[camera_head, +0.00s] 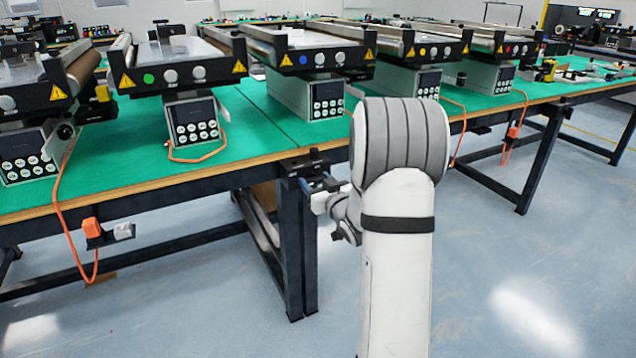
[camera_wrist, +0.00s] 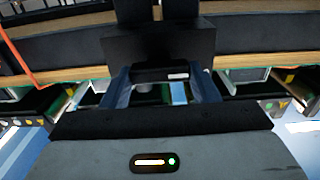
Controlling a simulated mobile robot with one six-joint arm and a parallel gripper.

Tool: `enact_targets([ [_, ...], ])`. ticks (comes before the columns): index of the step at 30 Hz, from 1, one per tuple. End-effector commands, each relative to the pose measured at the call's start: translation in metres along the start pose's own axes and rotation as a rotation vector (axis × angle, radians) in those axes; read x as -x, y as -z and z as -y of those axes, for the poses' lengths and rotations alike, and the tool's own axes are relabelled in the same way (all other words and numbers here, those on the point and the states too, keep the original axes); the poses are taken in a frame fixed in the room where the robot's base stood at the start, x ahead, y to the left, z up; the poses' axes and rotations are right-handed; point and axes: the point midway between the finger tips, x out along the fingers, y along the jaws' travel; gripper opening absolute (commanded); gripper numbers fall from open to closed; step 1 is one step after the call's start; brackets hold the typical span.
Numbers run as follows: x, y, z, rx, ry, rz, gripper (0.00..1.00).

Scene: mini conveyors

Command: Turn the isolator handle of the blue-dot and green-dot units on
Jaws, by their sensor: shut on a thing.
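The green-dot unit (camera_head: 190,78) stands on the green table at left in the head view. The blue-dot unit (camera_head: 303,59) stands right of it. My gripper (camera_head: 316,187) is at the table's front edge, below and in front of the blue-dot unit, by a dark box (camera_head: 303,163) at the table leg. In the wrist view my gripper (camera_wrist: 163,88) has its two blue-grey fingers shut on a dark part, apparently an isolator handle, below a black box (camera_wrist: 160,45). The fingers and shadow hide most of this part, so its turn position cannot be told.
Yellow-dot (camera_head: 421,51) and red-dot (camera_head: 508,49) units stand farther right. Orange cables with an orange plug (camera_head: 92,228) hang below the table edge at left. The dark table leg (camera_head: 292,245) is close to my gripper. The floor (camera_head: 500,270) at right is clear.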

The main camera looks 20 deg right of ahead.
Motion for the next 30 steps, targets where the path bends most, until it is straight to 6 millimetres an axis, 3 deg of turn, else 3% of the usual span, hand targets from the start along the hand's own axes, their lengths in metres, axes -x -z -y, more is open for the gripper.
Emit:
enact_targets([
  [14,0.0,0.0007,-0.0008,-0.094,-0.001,0.0,0.32],
  [30,0.0,0.0006,-0.0023,-0.566,-0.001,0.001,0.32],
])
